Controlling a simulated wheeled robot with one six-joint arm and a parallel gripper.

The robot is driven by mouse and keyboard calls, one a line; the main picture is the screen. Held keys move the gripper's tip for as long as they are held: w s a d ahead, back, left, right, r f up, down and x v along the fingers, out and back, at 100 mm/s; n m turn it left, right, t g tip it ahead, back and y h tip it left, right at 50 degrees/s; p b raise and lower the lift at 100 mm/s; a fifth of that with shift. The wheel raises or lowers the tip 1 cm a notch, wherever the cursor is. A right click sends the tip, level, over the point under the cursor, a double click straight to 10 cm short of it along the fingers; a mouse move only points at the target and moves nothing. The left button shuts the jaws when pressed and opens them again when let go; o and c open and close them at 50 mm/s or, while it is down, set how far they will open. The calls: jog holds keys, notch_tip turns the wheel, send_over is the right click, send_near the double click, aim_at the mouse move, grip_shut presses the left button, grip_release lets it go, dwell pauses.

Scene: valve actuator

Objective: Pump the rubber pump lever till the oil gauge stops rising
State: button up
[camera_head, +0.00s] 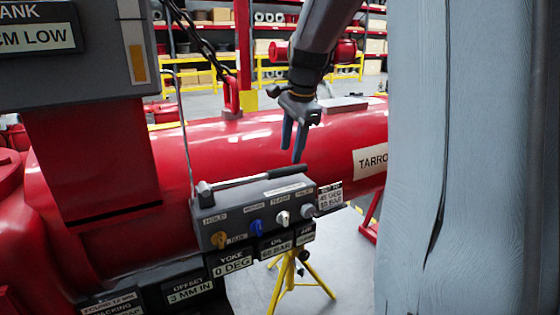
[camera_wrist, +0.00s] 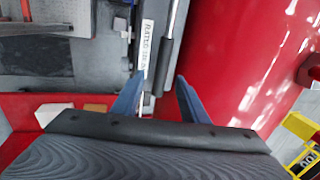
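The pump lever (camera_head: 250,181) is a metal bar with a black grip (camera_head: 290,171), lying nearly level along the top of a grey control box (camera_head: 225,226). In the wrist view the bar (camera_wrist: 173,35) and grip (camera_wrist: 160,80) show near and between my fingertips. My gripper (camera_head: 292,155) has two blue fingers, pointing down just above the grip end. It is open and empty in the wrist view (camera_wrist: 160,84); I cannot tell whether it touches the grip. The oil gauge plate (camera_head: 277,246) on the box's lower front seems to read 68 BAR, small and blurred.
The box front carries an orange knob (camera_head: 219,240), a blue handle (camera_head: 256,227), a white knob (camera_head: 283,218) and a grey knob (camera_head: 308,211). A large red cylinder (camera_head: 340,135) lies behind. A yellow stand (camera_head: 290,290) is below. A pale blue surface (camera_head: 475,160) blocks the right.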

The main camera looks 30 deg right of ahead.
aim_at(287, 168)
jog(key=p+x, duration=0.1)
jog(key=x, duration=0.6)
jog(key=shift+w+f+p, duration=0.2)
jog(key=shift+w+p, duration=0.05)
jog(key=shift+p, duration=0.1)
jog(key=shift+d, duration=0.1)
grip_shut()
